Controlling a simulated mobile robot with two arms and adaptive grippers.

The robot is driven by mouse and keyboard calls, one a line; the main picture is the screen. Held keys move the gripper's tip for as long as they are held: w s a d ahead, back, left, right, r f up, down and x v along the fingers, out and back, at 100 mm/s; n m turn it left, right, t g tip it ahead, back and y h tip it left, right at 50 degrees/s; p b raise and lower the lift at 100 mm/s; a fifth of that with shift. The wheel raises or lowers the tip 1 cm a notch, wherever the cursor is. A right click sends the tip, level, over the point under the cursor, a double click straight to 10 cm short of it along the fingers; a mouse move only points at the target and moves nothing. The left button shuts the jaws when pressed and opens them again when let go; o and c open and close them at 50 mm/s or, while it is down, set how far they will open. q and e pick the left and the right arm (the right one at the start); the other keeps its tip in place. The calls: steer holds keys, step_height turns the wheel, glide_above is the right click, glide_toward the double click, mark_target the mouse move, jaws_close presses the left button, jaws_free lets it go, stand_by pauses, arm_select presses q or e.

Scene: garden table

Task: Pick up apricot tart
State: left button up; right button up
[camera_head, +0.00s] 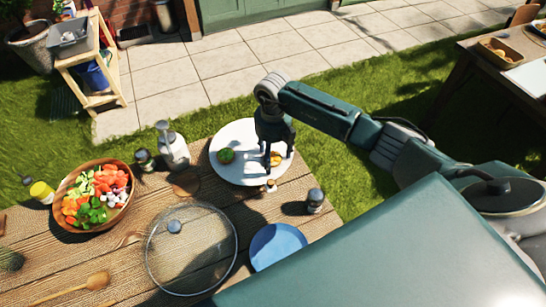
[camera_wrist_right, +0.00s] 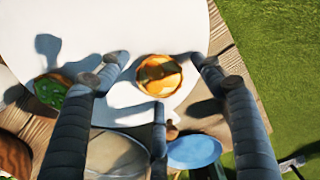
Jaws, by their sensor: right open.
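The apricot tart (camera_head: 276,158) is small and round with an orange top. It lies on the white round board (camera_head: 229,135) at the back edge of the wooden table, partly hidden by a finger in the head view. In the right wrist view the tart (camera_wrist_right: 158,75) shows whole, in the space between the fingers. My right gripper (camera_head: 272,155) is open and empty, pointing down over the tart with its fingers spread around it. In the right wrist view no finger of the gripper (camera_wrist_right: 158,82) clearly touches the tart. My left gripper is not in view.
A green-topped tart (camera_head: 227,155) shares the board. Small shakers (camera_head: 267,187), a dark-capped shaker (camera_head: 315,200), a blue plate (camera_head: 278,246) and a glass lid (camera_head: 190,262) stand nearer. A salad bowl (camera_head: 116,216) and a white bottle (camera_head: 173,152) are left. Grass lies beyond the table.

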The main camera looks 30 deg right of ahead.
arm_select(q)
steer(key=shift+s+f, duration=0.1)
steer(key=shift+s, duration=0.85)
arm_select(e)
steer(key=c, duration=1.3)
steer(key=shift+o, duration=0.2)
